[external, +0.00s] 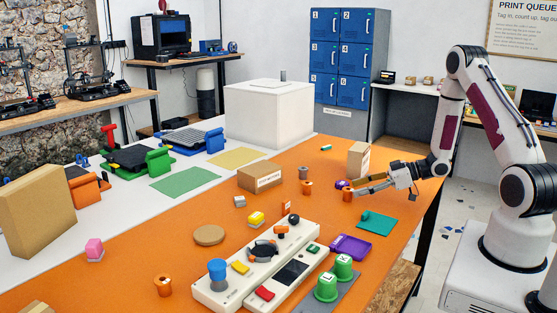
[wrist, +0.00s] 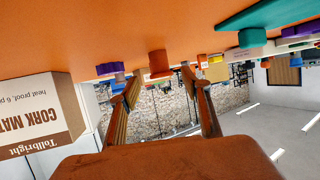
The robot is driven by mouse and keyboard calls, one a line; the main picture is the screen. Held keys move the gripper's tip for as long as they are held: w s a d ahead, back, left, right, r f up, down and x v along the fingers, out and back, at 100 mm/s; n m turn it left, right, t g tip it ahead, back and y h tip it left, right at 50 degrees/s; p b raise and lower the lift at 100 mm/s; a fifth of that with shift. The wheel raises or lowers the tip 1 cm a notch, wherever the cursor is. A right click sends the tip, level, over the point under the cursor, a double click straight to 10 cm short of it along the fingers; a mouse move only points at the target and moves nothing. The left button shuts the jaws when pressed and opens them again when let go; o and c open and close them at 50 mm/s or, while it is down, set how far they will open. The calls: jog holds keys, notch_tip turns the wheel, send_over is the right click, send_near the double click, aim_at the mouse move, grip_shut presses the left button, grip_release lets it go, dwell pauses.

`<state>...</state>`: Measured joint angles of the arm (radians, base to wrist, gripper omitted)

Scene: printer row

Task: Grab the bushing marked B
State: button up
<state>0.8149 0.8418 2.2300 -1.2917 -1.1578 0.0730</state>
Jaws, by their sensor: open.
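Several bushings stand on the orange table top: an orange one (external: 347,196) close to my gripper, a purple one (external: 341,184) beside it, another orange one (external: 306,188), a grey one (external: 303,173), and an orange one (external: 163,285) near the front. No letter B is readable on any of them. My gripper (external: 361,185) is low over the table's right side, open and empty. In the wrist view, which appears upside down, an orange bushing (wrist: 160,64) shows beyond and between the open fingertips (wrist: 160,76). A purple bushing (wrist: 109,68) shows left of them.
A cork mat box (external: 359,158) stands just behind my gripper, and also shows in the wrist view (wrist: 38,118). A cardboard box (external: 260,177) is further left. A green piece (external: 377,223), purple tray (external: 350,247) and white control panels (external: 225,286) lie nearer the front.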

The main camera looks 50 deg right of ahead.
aim_at(352, 189)
jog(key=shift+x, duration=2.25)
jog(key=shift+a, duration=0.1)
jog(key=c, duration=0.9)
